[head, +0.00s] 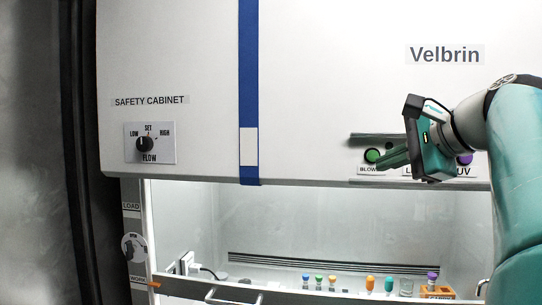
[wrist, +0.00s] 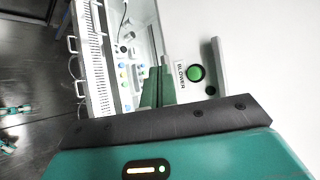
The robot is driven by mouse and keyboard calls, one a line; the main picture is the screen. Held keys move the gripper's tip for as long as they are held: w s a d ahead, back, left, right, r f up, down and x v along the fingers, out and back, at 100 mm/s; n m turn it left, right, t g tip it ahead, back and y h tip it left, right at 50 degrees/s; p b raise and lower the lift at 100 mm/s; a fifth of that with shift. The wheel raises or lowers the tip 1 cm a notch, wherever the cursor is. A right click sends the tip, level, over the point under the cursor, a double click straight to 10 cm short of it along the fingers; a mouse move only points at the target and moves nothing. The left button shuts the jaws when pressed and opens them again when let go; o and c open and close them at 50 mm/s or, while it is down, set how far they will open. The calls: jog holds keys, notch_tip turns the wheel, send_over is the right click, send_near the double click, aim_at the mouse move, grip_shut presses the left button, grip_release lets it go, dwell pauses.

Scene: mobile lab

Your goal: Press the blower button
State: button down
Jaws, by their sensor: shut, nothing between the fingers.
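The blower button (head: 372,155) is a round green button in a dark ring on the white cabinet front, above a label that is partly hidden. In the wrist view the green button (wrist: 194,73) shows in full beside its BLOWER label (wrist: 181,76). My gripper (head: 381,163) is shut and empty. In the head view its green fingers point left, with their tips at the button's lower right edge. In the wrist view the fingertips (wrist: 158,72) lie left of the button and label. I cannot tell whether they touch the panel.
A purple button (head: 465,159) by the UV label is partly behind my gripper; the middle button is hidden. A flow knob (head: 144,144) sits at the left. A ledge (head: 376,139) runs above the buttons. Several coloured vials (head: 370,283) stand in the cabinet below.

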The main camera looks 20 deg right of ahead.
jog(key=w+d, duration=0.3)
jog(key=w, duration=0.2)
jog(key=shift+w+d, duration=0.15)
jog(key=shift+d, duration=0.2)
jog(key=shift+w, duration=0.1)
dwell(1.7)
jog(key=shift+w+d, duration=0.25)
jog(key=shift+w, duration=0.05)
jog(key=shift+w+d, duration=0.3)
jog(key=shift+w, duration=0.1)
dwell(0.9)
jog(key=shift+s+a, duration=0.55)
jog(key=shift+s, duration=0.25)
jog(key=shift+s+a, duration=0.7)
jog(key=shift+s, duration=0.3)
jog(key=shift+s+a, duration=0.7)
jog(key=shift+s, duration=0.3)
